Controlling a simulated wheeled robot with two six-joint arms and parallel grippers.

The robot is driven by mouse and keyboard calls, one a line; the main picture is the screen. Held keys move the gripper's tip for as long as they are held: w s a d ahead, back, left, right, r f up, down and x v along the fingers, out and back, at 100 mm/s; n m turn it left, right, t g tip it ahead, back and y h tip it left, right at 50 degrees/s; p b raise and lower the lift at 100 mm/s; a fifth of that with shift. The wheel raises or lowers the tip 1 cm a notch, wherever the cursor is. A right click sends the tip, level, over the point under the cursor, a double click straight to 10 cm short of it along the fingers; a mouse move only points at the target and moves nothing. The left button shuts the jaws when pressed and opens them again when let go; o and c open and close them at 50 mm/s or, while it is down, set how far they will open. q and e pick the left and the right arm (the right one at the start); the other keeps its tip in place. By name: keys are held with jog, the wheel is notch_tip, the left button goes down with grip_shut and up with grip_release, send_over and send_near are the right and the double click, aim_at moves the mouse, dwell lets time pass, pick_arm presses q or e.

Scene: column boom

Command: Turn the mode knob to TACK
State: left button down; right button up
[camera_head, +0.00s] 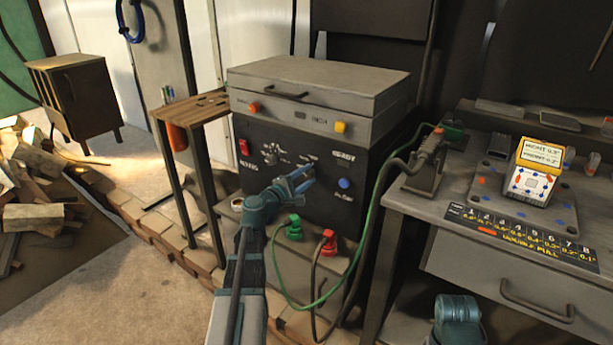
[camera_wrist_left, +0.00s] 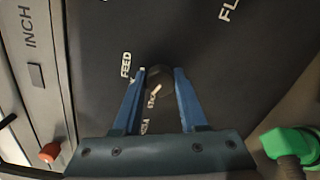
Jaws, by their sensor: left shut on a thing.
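The mode knob (camera_wrist_left: 159,78) is a dark round knob with a pale pointer line, on the black front panel in the left wrist view. My left gripper (camera_wrist_left: 160,82) has its two blue fingers on either side of the knob, shut on it. The pointer slants in that view, and small lettering by it is too blurred to read surely. In the head view my left gripper (camera_head: 302,180) reaches the black welder front (camera_head: 262,185) and covers the knob. My right gripper is not in view; only a teal part of my right arm shows at the bottom.
A blue button (camera_head: 344,183) sits right of my gripper and a red switch (camera_head: 243,147) left of it. Green (camera_head: 294,228) and red (camera_head: 329,241) cable plugs are below. A grey-topped bench (camera_head: 425,203) stands at the right and a small wooden side table (camera_head: 190,108) at the left.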

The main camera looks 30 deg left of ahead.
pick_arm(q)
jog(key=shift+m, duration=1.8)
jog(key=shift+c, duration=2.2)
grip_release()
jog(key=s+a, duration=0.1)
jog(key=s, duration=1.2)
jog(key=shift+s+a, duration=0.2)
jog(key=shift+s, duration=0.2)
jog(key=shift+s+r, duration=0.1)
